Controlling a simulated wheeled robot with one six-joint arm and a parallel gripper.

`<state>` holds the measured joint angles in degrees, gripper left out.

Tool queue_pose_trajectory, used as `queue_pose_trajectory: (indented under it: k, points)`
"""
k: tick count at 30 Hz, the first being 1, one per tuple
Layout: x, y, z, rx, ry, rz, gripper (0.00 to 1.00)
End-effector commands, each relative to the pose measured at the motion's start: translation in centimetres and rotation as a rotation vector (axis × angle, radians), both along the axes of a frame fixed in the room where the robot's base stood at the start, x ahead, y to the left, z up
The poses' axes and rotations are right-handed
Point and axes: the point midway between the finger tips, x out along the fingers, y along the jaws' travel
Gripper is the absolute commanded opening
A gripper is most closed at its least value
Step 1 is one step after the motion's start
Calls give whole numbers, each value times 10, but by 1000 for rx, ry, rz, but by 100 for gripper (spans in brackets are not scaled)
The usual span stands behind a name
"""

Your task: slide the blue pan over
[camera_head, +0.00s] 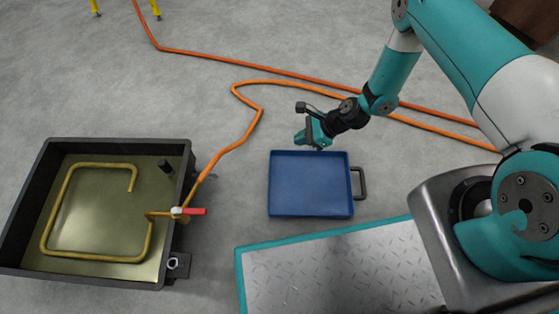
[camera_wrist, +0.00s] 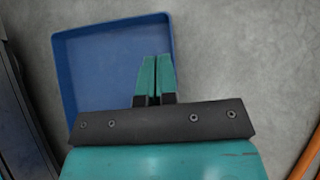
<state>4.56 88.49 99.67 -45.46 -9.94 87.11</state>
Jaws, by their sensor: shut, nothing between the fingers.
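The blue pan (camera_head: 310,186) is a shallow square tray with a dark handle (camera_head: 358,183) on its right side. It lies flat on the concrete floor, just beyond my base. In the wrist view the blue pan (camera_wrist: 100,62) fills the upper left, and its handle does not show. My gripper (camera_head: 319,148) is at the pan's far edge in the head view, seemingly above or just beyond it. In the wrist view my gripper (camera_wrist: 156,60) has its teal fingers together and empty, overlapping the pan's side wall. I cannot tell whether the fingertips touch the pan.
A black-rimmed burner tray (camera_head: 40,190) with a yellow pipe (camera_head: 95,165) and a red-handled valve (camera_head: 194,211) stands left of the pan. An orange hose (camera_head: 235,148) runs from it across the floor behind the pan. Bare floor (camera_head: 225,205) separates tray and pan.

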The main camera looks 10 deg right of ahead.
Motion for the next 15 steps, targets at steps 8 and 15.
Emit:
queue_pose_trajectory:
  k: [8, 15]
  points:
    - [0, 19, -36, 5, 15, -20, 0]
    - [6, 50, -67, 5, 14, -19, 0]
